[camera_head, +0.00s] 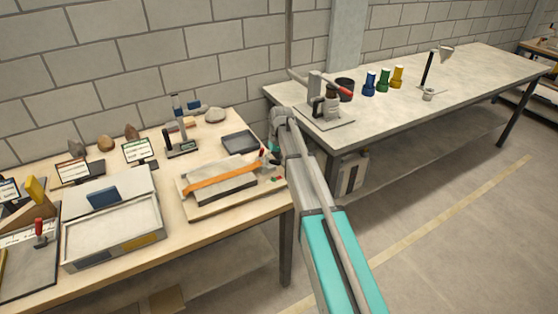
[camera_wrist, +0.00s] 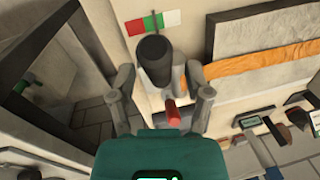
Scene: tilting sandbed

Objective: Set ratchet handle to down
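The sandbed (camera_head: 192,209) lies on the left bench with an orange strap (camera_head: 222,180) across it; the strap also shows in the wrist view (camera_wrist: 260,62). At the strap's end is a grey ratchet (camera_wrist: 180,78) with a dark, rounded handle grip (camera_wrist: 154,60) pointing up at the wrist camera. A small red part (camera_wrist: 173,113) shows below it. My gripper (camera_wrist: 162,88) is open, with one finger on each side of the handle; contact is not clear. In the head view my gripper (camera_head: 270,158) hides most of the ratchet.
A red, white and green label (camera_wrist: 153,22) lies beside the ratchet. A dark tray (camera_head: 240,142) sits behind the sandbed, and a black stand (camera_head: 182,147) further left. A grey sand box (camera_head: 112,240) is at the left. The second bench (camera_head: 440,92) stands to the right across a gap.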

